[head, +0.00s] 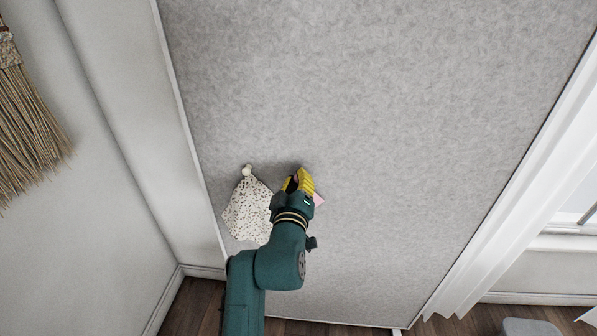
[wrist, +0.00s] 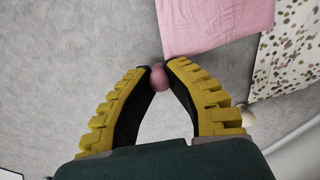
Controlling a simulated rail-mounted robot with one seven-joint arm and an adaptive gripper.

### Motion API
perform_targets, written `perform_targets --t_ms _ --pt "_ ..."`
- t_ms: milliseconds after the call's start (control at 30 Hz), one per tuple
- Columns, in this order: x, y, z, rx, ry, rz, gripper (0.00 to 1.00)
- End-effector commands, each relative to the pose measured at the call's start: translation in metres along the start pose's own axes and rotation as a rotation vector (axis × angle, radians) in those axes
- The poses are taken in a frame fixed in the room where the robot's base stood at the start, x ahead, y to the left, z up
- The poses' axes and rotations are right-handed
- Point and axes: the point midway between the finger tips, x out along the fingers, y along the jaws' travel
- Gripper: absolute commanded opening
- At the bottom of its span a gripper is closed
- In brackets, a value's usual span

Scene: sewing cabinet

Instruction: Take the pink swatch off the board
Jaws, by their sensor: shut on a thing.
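The pink swatch (wrist: 215,25) is against the grey board (wrist: 60,70) in the wrist view, one corner close to my fingertips. In the head view only a small piece of the pink swatch (head: 319,199) shows, to the right of my gripper (head: 300,180), which hides the rest. My gripper, with yellow ribbed fingers, also shows in the wrist view (wrist: 160,68). Its tips are shut on a small round pink knob (wrist: 158,82), which looks like a pin head at the swatch's corner. I cannot tell whether the pin is still in the board.
A speckled white swatch (head: 245,212) hangs just left of my gripper, with a white knob (head: 247,170) at its top. A broom (head: 28,130) is on the left wall. A white window frame (head: 520,190) is at the right. The upper board is bare.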

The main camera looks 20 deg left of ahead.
Motion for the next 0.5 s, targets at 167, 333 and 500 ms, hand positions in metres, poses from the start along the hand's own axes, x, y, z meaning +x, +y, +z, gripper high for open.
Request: perform_targets --t_ms 167,333,500 --pt "-0.006 0.001 -0.001 0.000 0.000 0.000 0.00" --pt "-0.012 0.001 -0.002 0.000 0.001 0.000 0.00" --pt "-0.017 0.001 -0.001 0.000 0.001 0.000 0.00"
